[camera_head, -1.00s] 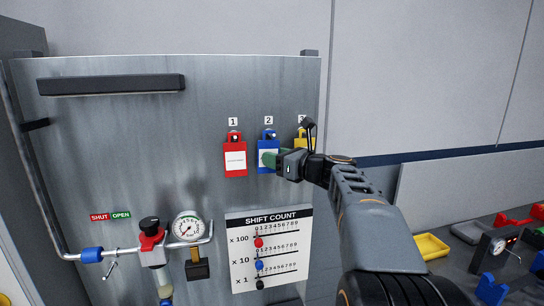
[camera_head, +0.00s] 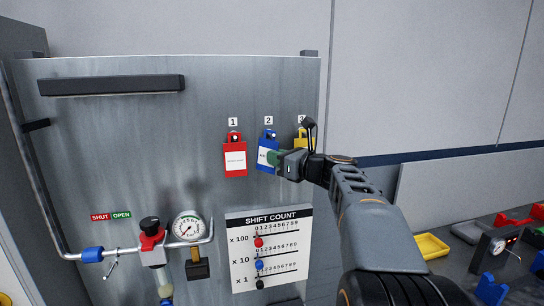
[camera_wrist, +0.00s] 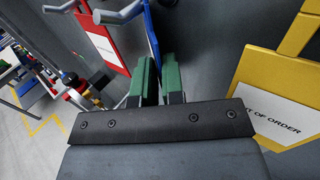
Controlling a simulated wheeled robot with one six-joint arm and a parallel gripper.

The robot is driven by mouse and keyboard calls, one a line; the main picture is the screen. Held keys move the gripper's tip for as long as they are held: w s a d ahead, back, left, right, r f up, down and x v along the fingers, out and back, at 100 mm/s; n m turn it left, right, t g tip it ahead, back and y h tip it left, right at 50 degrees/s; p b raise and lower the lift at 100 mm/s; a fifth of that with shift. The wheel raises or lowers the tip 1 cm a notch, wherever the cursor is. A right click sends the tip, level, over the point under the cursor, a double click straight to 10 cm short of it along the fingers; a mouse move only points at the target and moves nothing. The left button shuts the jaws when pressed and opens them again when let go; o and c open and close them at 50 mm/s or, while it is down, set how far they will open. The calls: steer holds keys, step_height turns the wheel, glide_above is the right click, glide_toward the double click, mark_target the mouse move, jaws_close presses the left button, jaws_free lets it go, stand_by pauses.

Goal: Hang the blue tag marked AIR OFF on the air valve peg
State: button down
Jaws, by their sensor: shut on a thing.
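The blue tag (camera_head: 267,152) is at the peg under the number 2 on the grey metal panel, a little tilted, with a white label too small to read. It also shows edge-on in the wrist view (camera_wrist: 152,30). My gripper (camera_head: 276,158), with green fingertips (camera_wrist: 157,80), is shut on the right edge of the blue tag. The fingertips hide part of it. I cannot tell which part is the air valve peg.
A red tag (camera_head: 235,158) hangs at number 1, left of the blue one. A yellow tag (camera_wrist: 275,85) at number 3 is close on the right, partly behind my wrist. A shift count board (camera_head: 268,250) is below. A bench with a yellow tray (camera_head: 431,246) is at right.

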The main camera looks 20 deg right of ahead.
steer(key=shift+r, duration=0.45)
steer(key=shift+s+a, duration=0.1)
steer(key=shift+s, duration=0.05)
steer(key=shift+s+f, duration=0.1)
steer(key=shift+s, duration=0.25)
steer(key=shift+s+a, duration=0.15)
steer(key=shift+s, duration=0.05)
stand_by(0.4)
steer(key=shift+s, duration=0.15)
steer(key=shift+s+a+r, duration=0.2)
steer(key=shift+s+r, duration=0.2)
steer(key=shift+s, duration=0.1)
steer(key=shift+s, duration=0.1)
